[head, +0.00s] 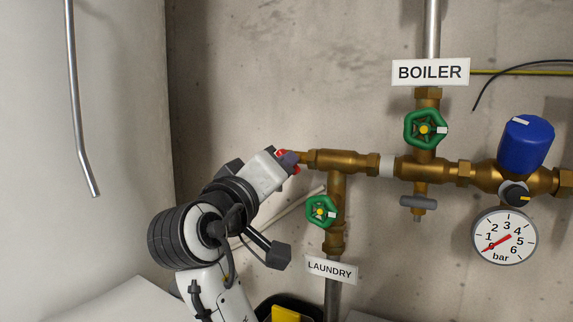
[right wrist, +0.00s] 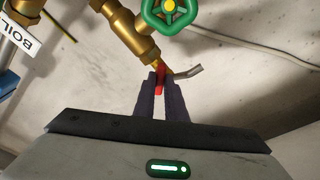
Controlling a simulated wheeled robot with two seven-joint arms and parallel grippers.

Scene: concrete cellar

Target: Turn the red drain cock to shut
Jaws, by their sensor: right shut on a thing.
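The red drain cock (head: 281,153) sits at the left end of the brass pipe, mostly hidden behind my right gripper (head: 290,160) in the head view. In the right wrist view its red handle (right wrist: 161,79) is between the two dark fingers of my right gripper (right wrist: 161,92), which are shut on it. A bent grey spout (right wrist: 188,73) sticks out beside the handle. The hidden parts leave the handle's angle to the pipe unclear. My left gripper is not in view.
A green handwheel (head: 321,211) on the laundry branch is just right of my gripper. Another green handwheel (head: 425,129) is under the BOILER sign (head: 431,72). A blue cap (head: 526,144) and a pressure gauge (head: 505,237) are farther right. A grey pipe (head: 75,100) hangs at left.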

